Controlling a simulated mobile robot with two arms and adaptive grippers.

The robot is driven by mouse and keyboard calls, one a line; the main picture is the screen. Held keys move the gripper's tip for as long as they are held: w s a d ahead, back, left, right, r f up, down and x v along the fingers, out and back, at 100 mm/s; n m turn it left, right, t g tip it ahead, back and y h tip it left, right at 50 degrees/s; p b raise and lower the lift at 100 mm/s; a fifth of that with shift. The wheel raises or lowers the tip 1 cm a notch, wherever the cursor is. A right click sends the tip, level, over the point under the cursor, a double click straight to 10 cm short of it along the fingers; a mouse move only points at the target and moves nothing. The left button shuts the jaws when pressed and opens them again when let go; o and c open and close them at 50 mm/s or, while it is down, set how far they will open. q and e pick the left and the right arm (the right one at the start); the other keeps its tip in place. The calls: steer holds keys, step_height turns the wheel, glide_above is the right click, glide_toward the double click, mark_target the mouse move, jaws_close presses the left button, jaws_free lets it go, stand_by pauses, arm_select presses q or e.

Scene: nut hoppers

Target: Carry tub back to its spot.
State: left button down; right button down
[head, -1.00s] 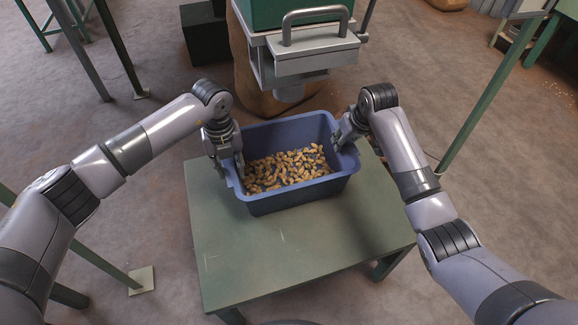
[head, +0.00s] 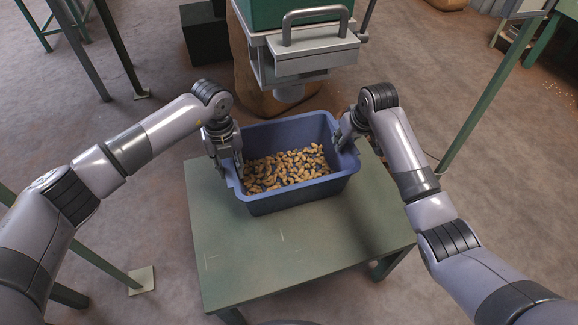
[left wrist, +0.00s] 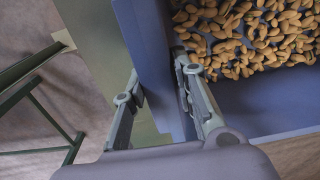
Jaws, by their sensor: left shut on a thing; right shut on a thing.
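My left gripper (head: 232,168) is shut on the tub's left wall. In the left wrist view its fingers (left wrist: 160,105) lie on either side of the blue wall (left wrist: 150,60), one inside near the peanuts (left wrist: 245,35). My right gripper (head: 345,140) is shut on the tub's right wall; its fingertips are partly hidden.
A grey and green hopper (head: 310,62) with a handle hangs just beyond the tub. A brown sack (head: 262,90) stands behind it. A dark box (head: 204,35) is at the back left. The front of the table top is clear.

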arm_select(q)
steer(key=shift+a+r, duration=0.1)
arm_select(e)
steer(key=shift+r, duration=0.1)
